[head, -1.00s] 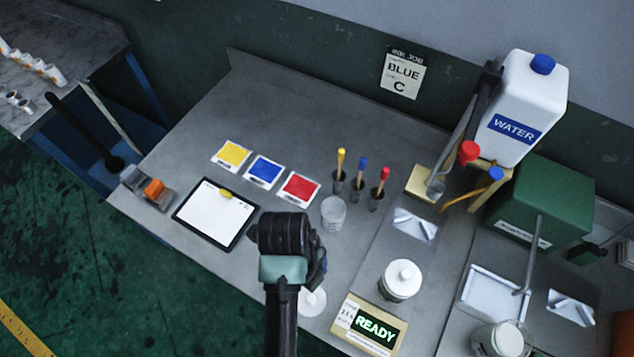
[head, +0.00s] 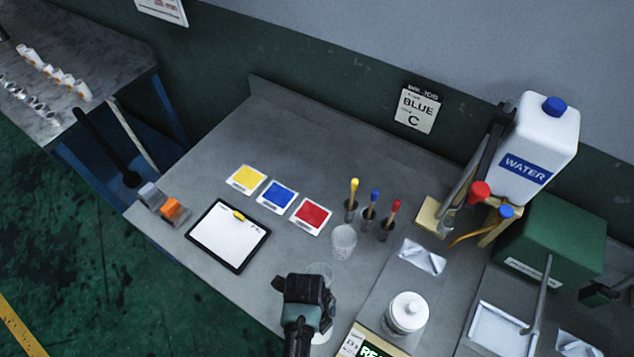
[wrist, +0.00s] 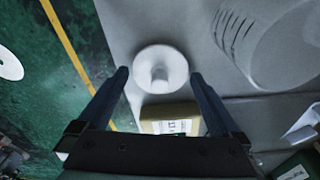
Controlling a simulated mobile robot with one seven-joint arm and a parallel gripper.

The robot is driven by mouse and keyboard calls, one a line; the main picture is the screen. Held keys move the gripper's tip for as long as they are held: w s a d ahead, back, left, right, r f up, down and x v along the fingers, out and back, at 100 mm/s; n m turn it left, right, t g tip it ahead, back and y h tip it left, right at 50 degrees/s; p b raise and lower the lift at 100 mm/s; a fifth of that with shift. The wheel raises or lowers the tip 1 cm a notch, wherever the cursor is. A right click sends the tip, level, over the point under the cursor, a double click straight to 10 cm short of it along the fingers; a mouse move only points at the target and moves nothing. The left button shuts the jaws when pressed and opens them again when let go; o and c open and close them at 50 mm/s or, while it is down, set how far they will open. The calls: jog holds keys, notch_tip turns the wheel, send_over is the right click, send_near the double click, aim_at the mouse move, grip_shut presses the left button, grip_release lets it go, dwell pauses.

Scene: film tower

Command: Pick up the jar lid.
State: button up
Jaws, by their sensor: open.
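The jar lid is a white disc with a round knob, lying knob-up on the grey bench. In the wrist view the lid (wrist: 160,55) is between and a little beyond the two fingertips of my gripper (wrist: 160,75), with a gap on each side. The fingers are apart and empty. In the head view my gripper (head: 308,290) is above the front of the bench and hides most of the lid (head: 322,336); only a white edge shows. Whether the fingertips are level with the lid is hard to tell.
A clear ridged glass vessel (wrist: 275,40) is close on the right in the wrist view. A clear cup (head: 343,241) and clipboard (head: 228,236) lie farther back. The bench's front edge is near.

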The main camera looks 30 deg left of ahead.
jog(key=shift+f, duration=0.1)
jog(key=c, duration=1.1)
jog(key=shift+o, duration=0.2)
